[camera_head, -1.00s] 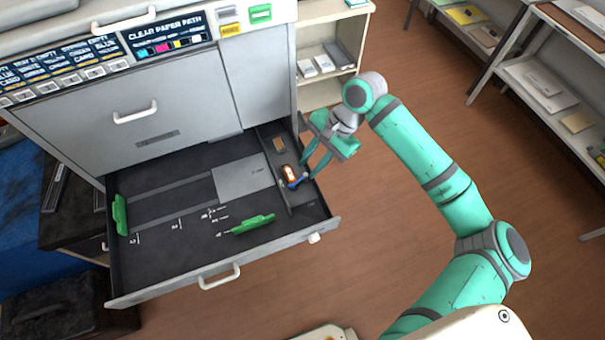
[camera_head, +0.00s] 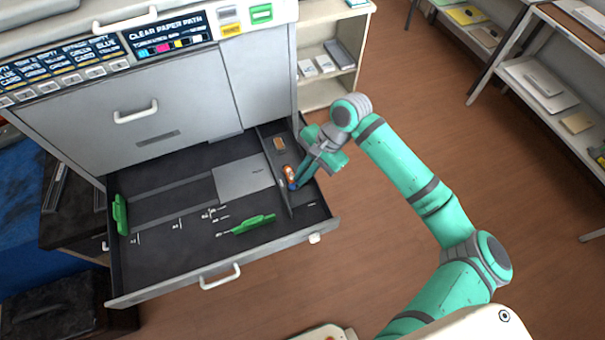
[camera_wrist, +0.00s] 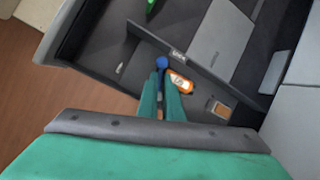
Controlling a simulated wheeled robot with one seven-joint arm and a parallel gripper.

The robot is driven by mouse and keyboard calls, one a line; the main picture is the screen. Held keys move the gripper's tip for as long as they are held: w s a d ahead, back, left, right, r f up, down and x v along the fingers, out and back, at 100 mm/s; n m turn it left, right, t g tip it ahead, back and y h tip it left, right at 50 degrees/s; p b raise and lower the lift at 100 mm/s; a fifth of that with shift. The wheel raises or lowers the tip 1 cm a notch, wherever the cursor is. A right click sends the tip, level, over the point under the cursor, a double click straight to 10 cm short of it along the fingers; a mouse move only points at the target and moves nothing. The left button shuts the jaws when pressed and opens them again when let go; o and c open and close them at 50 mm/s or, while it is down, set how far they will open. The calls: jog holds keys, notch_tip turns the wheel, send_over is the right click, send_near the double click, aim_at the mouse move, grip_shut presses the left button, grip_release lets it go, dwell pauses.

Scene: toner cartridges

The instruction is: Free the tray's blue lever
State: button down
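The blue lever (camera_wrist: 161,62) shows as a round blue knob in the narrow side compartment at the right of the open tray (camera_head: 150,285). It also shows, partly hidden, in the head view (camera_head: 293,186). An orange bottle-like thing with a white label (camera_wrist: 181,81) lies right beside the lever; I cannot tell whether they touch. My gripper (camera_wrist: 161,76) reaches down into the compartment. Its two teal fingers are close together with their tips at the blue knob, and it looks shut on the lever. The lever's lower part is hidden. The gripper also shows in the head view (camera_head: 298,180).
A green paper guide (camera_head: 253,224) and another green guide (camera_head: 120,214) stand in the tray. A small orange-brown pad (camera_wrist: 219,109) lies in the same compartment. A divider wall (camera_head: 279,182) runs close beside my fingers. The floor right of the tray is clear.

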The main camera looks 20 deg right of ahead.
jog(key=shift+n, duration=0.4)
jog(key=n+g, duration=0.1)
jog(key=n, duration=0.2)
jog(key=shift+s+d+n+g, duration=0.2)
jog(key=shift+d+n+g, duration=0.1)
jog(key=shift+g, duration=0.1)
jog(key=shift+d+n+g+h, duration=0.15)
jog(key=shift+n+g+h, duration=0.2)
jog(key=shift+n, duration=0.75)
jog(key=shift+d+n+g+h, duration=0.1)
jog(key=shift+n+g+h, duration=0.25)
jog(key=shift+n, duration=0.75)
jog(key=c, duration=1.9)
grip_release()
jog(key=shift+s+d, duration=0.1)
